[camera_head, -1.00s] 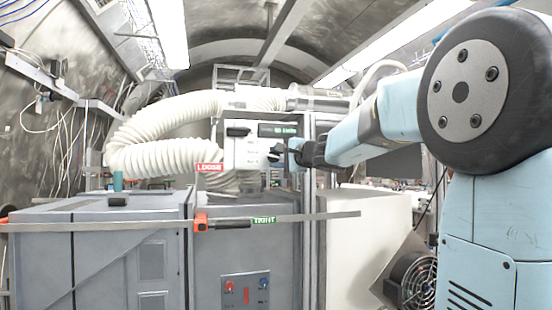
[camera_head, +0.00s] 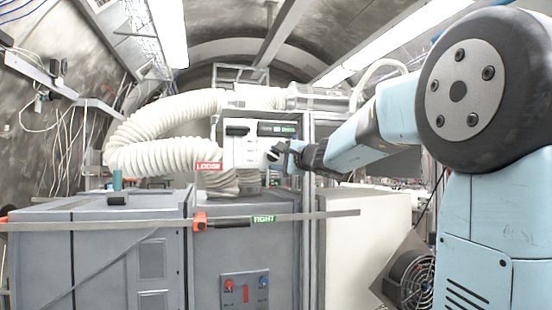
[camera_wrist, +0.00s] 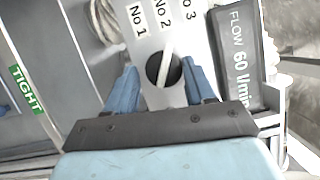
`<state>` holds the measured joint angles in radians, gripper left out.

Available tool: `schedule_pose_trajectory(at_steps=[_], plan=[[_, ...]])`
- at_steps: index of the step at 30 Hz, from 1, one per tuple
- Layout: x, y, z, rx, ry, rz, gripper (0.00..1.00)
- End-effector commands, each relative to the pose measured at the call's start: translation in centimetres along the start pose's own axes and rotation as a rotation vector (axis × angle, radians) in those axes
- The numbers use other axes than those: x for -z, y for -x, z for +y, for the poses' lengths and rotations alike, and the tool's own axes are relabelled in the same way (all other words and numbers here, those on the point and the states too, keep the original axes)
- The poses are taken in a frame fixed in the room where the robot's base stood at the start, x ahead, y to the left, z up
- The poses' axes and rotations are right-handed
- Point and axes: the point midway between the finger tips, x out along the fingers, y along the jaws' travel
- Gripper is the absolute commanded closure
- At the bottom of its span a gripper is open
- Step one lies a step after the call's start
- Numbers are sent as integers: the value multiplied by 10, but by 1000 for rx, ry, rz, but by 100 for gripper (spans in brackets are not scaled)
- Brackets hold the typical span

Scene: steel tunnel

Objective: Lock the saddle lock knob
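An orange-red knob (camera_head: 200,221) with a black lever (camera_head: 232,225) sits on the rail across the grey cabinet. The red LOOSE label (camera_head: 209,166) is above the knob. The TIGHT label also shows at the left of the wrist view (camera_wrist: 27,90). My gripper (camera_head: 278,151) is up at the white panel, away from this lever. In the wrist view its blue fingers (camera_wrist: 162,80) stand apart, either side of a round black selector knob (camera_wrist: 154,73) with a white pointer; narrow gaps show between.
The white panel (camera_head: 240,153) carries No 1, No 2 and No 3 marks and a FLOW 60 l/min display (camera_wrist: 240,58). The rail (camera_head: 330,214) sticks out to the right below my arm.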

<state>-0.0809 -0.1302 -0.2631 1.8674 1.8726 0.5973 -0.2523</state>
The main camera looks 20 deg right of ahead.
Motion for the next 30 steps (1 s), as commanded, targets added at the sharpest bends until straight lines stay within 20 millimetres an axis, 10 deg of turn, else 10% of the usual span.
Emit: schedule_pose_trajectory(at_steps=[14,30], plan=[[-2,6,-4,6,1,-4,33],[-1,100,-2,6,2,-2,33]])
